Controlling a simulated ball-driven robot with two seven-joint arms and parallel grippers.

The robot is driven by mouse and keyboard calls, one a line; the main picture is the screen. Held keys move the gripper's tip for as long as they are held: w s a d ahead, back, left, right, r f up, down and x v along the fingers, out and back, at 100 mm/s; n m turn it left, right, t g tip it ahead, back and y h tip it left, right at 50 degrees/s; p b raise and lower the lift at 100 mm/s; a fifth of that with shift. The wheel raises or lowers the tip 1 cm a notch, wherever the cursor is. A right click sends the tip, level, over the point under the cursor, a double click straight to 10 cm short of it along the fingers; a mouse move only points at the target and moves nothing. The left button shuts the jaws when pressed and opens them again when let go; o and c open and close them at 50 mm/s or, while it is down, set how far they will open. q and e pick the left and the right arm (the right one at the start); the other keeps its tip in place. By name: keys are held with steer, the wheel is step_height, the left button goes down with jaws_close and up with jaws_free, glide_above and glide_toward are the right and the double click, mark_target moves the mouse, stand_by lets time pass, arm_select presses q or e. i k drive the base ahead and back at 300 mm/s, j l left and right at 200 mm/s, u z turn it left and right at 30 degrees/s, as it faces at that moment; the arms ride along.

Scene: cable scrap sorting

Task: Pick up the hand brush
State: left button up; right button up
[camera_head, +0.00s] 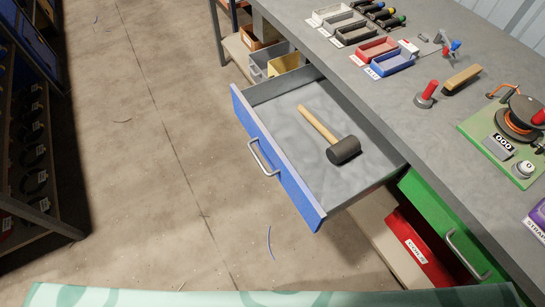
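A short tan wooden bar (462,78) with a darker underside lies on the grey workbench at the right, in the head view. It looks like the hand brush, but it is too small to be sure of bristles. It lies at a slant between a red-handled tool and a green cable-winding device. Neither of my grippers is in view.
A blue-fronted drawer (277,163) stands open, with a mallet (331,136) in it. A red-handled tool (427,93) and a green-based winder (500,140) flank the bar. Red (375,48) and blue trays (391,64) sit further back. Floor at left is mostly clear.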

mark_target(459, 80)
steer(key=z, duration=1.3)
